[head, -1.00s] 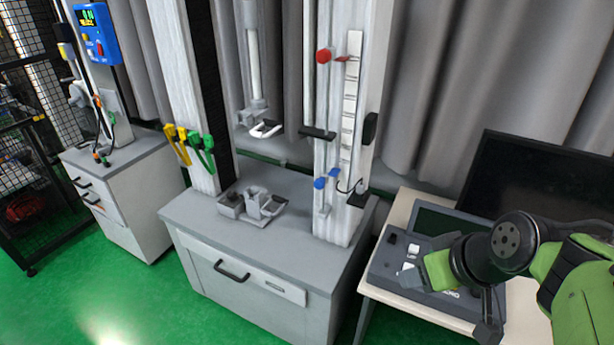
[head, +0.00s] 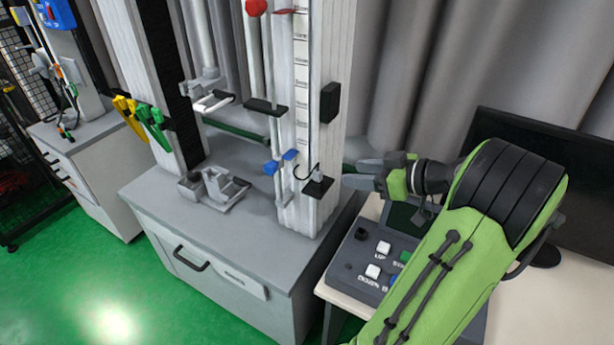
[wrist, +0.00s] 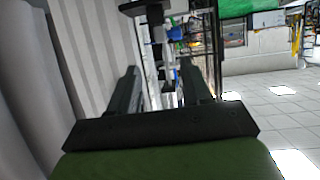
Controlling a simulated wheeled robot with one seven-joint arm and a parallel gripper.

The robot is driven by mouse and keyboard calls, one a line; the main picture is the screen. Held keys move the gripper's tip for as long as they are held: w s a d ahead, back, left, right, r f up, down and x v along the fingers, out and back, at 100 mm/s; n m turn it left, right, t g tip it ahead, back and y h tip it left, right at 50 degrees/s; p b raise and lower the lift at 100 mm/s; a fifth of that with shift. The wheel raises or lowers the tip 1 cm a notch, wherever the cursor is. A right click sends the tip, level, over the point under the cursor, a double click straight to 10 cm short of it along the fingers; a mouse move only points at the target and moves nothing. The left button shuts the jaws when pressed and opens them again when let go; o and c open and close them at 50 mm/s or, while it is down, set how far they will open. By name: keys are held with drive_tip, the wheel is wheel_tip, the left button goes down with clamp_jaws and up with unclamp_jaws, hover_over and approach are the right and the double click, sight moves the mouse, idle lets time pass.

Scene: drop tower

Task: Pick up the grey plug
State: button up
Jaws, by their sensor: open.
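A small grey piece (head: 309,190) with a thin black looped cable sits at the dark bracket (head: 319,186) low on the white column; it may be the grey plug, but it is too small to be sure. My gripper (head: 350,173) is open and empty, to the right of this bracket and apart from it in the head view, its fingers pointing left toward the column. In the wrist view my gripper (wrist: 160,78) shows two dark fingers spread apart. Beyond them is a narrow cluster of tower parts, with a blue piece (wrist: 176,33); no plug can be made out there.
The control panel (head: 345,273) and monitor (head: 545,165) are to the right. Green floor (head: 60,290) is clear at front left.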

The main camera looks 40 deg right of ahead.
sight(322, 173)
drive_tip(key=b+x, duration=0.1)
drive_tip(key=x, duration=0.6)
drive_tip(key=b+x, duration=0.1)
drive_tip(key=x, duration=0.6)
drive_tip(key=shift+s+f, duration=0.15)
drive_tip(key=shift+f, duration=0.05)
drive_tip(key=shift+s+r, duration=0.1)
drive_tip(key=c, duration=0.8)
